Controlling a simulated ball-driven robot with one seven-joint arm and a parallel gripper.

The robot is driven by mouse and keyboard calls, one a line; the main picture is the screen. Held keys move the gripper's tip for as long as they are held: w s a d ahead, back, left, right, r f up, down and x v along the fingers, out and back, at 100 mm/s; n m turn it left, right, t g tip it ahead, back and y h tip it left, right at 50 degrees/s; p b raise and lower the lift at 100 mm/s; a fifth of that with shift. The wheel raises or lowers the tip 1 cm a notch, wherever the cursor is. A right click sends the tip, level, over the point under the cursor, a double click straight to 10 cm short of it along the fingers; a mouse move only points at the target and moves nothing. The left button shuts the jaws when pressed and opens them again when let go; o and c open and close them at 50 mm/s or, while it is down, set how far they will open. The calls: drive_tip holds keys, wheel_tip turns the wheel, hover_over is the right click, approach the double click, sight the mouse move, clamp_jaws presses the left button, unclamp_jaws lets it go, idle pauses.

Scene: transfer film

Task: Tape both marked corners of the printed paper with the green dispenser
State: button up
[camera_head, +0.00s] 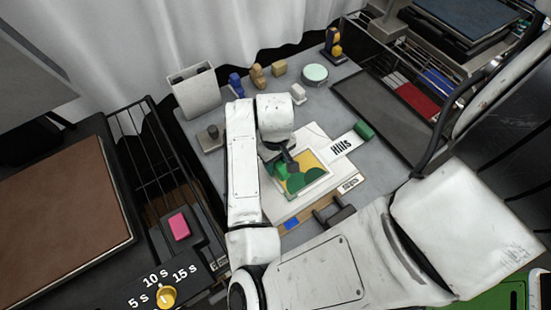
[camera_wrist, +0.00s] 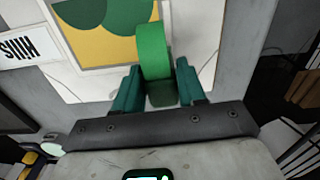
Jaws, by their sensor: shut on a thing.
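The printed paper (camera_head: 322,178), a white-bordered picture with green and yellow shapes, lies on a pale sheet in mid-table. It also shows at the top of the wrist view (camera_wrist: 90,52). My gripper (camera_head: 286,157) is over the picture's upper left part in the head view. In the wrist view my gripper (camera_wrist: 157,82) is shut on the green dispenser (camera_wrist: 153,48), which stands out between the teal fingers and overlaps the picture's edge. Whether it touches the paper is unclear. I cannot make out the corner marks.
A "Hills" card (camera_head: 345,143) lies right of the picture, with a green cylinder (camera_head: 364,130) beside it. A small printed label (camera_head: 350,183) and a blue piece (camera_head: 292,224) lie nearer. Small figures, a round tin (camera_head: 315,74) and an upright box (camera_head: 194,90) stand at the back.

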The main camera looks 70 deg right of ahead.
drive_tip(key=shift+f, duration=0.55)
idle(1.7)
wheel_tip(320, 180, up, 7)
drive_tip(key=p, duration=0.6)
drive_tip(key=shift+r, duration=0.1)
idle(1.3)
